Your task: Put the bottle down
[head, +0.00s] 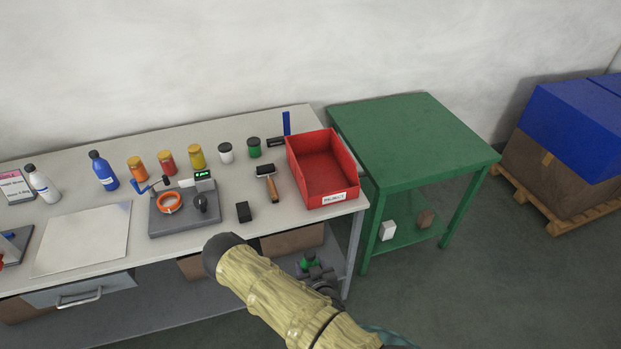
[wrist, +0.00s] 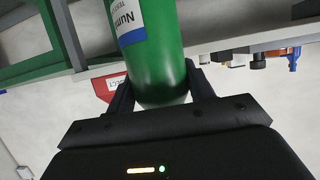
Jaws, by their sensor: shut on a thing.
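A green bottle (wrist: 160,70) with a white and blue label fills the middle of the wrist view, between the two dark fingers of my gripper (wrist: 159,80). The gripper is shut on it. In the head view a small green part of the bottle (head: 308,263) shows beside my gripper (head: 318,275), in front of the workbench's front edge and lower than its top. My arm hides much of this area. The bottle's far end is cut off in the wrist view.
The workbench (head: 90,225) carries a red reject bin (head: 320,165), several jars, a roller (head: 268,183), a black block (head: 243,211) and a grey device (head: 185,220). A green table (head: 410,140) with a clear top stands to the right. A pallet (head: 565,222) with boxes is farther right.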

